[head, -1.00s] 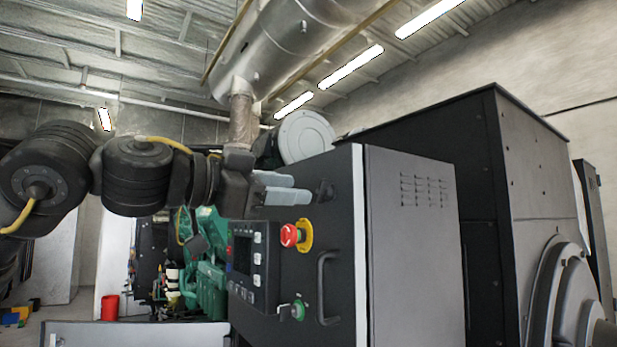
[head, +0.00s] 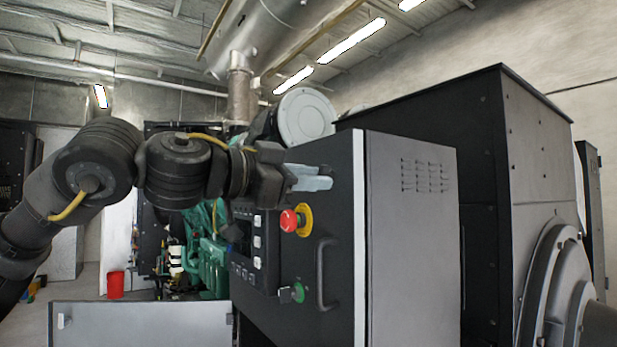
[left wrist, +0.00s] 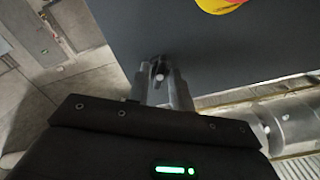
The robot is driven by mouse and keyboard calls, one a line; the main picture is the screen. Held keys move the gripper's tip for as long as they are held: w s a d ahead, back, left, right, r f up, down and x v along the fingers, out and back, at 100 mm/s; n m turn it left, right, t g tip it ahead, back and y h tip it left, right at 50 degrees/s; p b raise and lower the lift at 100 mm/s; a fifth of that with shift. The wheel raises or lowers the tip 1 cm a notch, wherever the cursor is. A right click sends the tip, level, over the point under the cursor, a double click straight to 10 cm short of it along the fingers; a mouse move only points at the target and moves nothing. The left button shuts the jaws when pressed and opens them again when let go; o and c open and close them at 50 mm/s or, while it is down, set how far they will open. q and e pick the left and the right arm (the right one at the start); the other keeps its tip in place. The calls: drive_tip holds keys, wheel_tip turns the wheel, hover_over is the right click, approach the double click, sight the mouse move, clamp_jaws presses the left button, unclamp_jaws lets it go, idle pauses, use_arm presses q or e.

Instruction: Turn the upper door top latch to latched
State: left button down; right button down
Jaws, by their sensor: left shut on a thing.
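The upper door (head: 340,260) is the dark panel face of the grey cabinet. Its top latch is a small dark piece near the door's top edge. My left gripper (head: 318,178) is at it, with pale fingers shut on it, and they mostly hide it in the head view. In the left wrist view the latch (left wrist: 158,68) shows between the two fingertips (left wrist: 157,80). I cannot tell how far it is turned. My right gripper is not in view.
A red bucket (head: 116,285) stands on the floor at left.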

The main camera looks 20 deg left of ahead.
use_arm(q)
drive_tip(key=shift+m+b, duration=2.15)
drive_tip(key=shift+m, duration=3.95)
drive_tip(key=c, duration=1.3)
unclamp_jaws()
drive_tip(key=shift+o, duration=0.2)
